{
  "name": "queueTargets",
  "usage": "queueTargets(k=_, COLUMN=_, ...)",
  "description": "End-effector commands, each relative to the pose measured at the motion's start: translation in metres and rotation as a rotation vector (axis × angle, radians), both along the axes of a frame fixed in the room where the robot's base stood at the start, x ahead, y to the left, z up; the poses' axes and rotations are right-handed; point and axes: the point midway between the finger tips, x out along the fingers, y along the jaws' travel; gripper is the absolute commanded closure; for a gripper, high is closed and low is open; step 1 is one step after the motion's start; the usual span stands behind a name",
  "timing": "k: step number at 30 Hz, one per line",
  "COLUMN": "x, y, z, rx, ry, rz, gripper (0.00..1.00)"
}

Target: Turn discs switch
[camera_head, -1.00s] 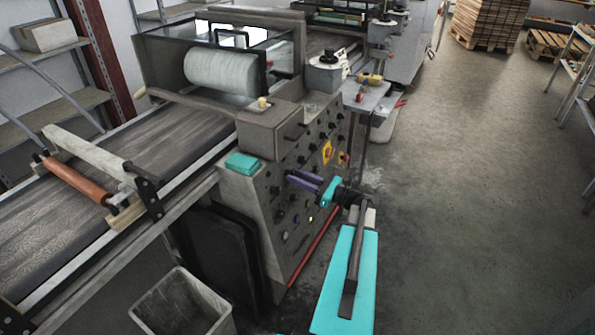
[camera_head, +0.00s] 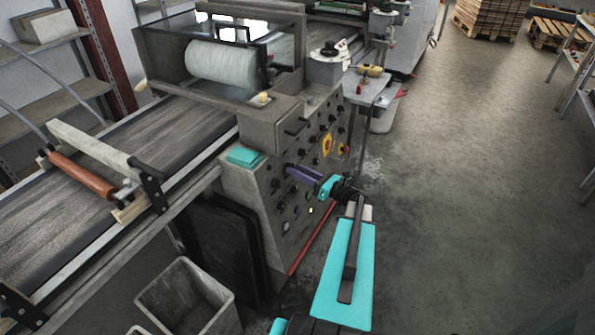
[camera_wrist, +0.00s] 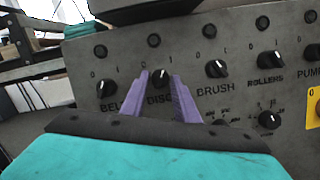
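The discs switch (camera_wrist: 155,76) is a black round knob on the grey control panel, with a label below it partly hidden by my gripper. My gripper (camera_wrist: 159,77) has two purple fingers, open, with one tip on each side of the knob in the wrist view. I cannot tell whether the tips touch the knob. In the head view my gripper (camera_head: 292,168) reaches the panel (camera_head: 268,205) from the right, and the discs switch cannot be made out there.
The belt knob (camera_wrist: 106,89) is left of the discs switch; the brush knob (camera_wrist: 217,68) and rollers knob (camera_wrist: 270,60) are right. A yellow-backed switch (camera_head: 327,145) is farther along the panel. A grey bin (camera_head: 188,297) stands below the conveyor (camera_head: 160,135). Floor (camera_head: 460,200) at right is clear.

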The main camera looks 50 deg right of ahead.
Motion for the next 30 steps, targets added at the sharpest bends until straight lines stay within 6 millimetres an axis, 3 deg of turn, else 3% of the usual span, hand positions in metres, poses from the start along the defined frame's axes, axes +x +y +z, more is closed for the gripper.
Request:
queueTargets(k=2, x=0.0, y=0.0, z=0.0, rx=0.0, ry=0.0, rz=0.0, gripper=0.58)
queueTargets(k=17, x=-0.006, y=-0.002, z=0.0, rx=-0.001, ry=-0.002, rz=-0.003, gripper=0.58)
queueTargets(k=30, x=-0.056, y=-0.012, z=-0.007, rx=0.0, ry=-0.002, rz=-0.004, gripper=0.58)
